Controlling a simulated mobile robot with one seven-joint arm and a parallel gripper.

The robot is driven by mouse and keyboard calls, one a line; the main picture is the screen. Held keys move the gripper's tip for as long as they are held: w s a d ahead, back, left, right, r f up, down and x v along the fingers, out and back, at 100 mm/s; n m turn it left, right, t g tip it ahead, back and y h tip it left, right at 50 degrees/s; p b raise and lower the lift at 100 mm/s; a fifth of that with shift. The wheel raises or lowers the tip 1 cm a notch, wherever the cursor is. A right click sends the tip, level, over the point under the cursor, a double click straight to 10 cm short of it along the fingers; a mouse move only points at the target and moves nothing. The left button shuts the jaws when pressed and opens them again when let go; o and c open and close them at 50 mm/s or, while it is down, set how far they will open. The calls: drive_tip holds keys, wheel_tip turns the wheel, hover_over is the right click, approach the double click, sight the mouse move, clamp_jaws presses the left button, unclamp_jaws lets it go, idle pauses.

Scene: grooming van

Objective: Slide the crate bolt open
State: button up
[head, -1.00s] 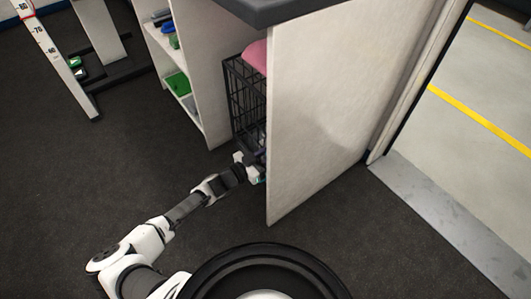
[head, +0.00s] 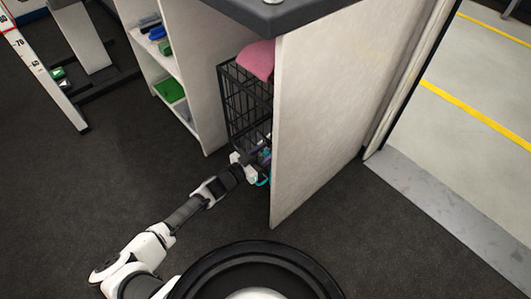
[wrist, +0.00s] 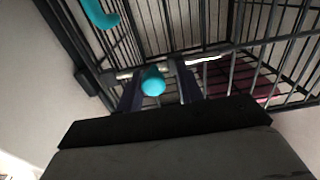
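The black wire crate (head: 233,95) stands under the counter, partly hidden by a white side panel. In the wrist view its bars (wrist: 240,40) fill the upper part. A silver bolt rod (wrist: 207,59) runs across the bars, with a rounded teal knob (wrist: 153,82) on it. My gripper (wrist: 160,88) is open, with one dark finger on each side of the knob and a gap beside it. In the head view my gripper (head: 259,166) is at the crate's lower front, its tips partly hidden.
The white panel (head: 318,120) stands close to the right of my gripper. A pink cloth (head: 257,59) lies on the crate. A teal hook-shaped piece (wrist: 101,14) is at the upper left in the wrist view. Open dark floor (head: 90,175) lies to the left.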

drive_tip(key=shift+o, duration=0.6)
drive_tip(key=shift+s, duration=0.1)
drive_tip(key=p+v, duration=0.2)
drive_tip(key=v, duration=1.1)
drive_tip(key=shift+s+a, duration=0.25)
drive_tip(key=shift+a, duration=0.05)
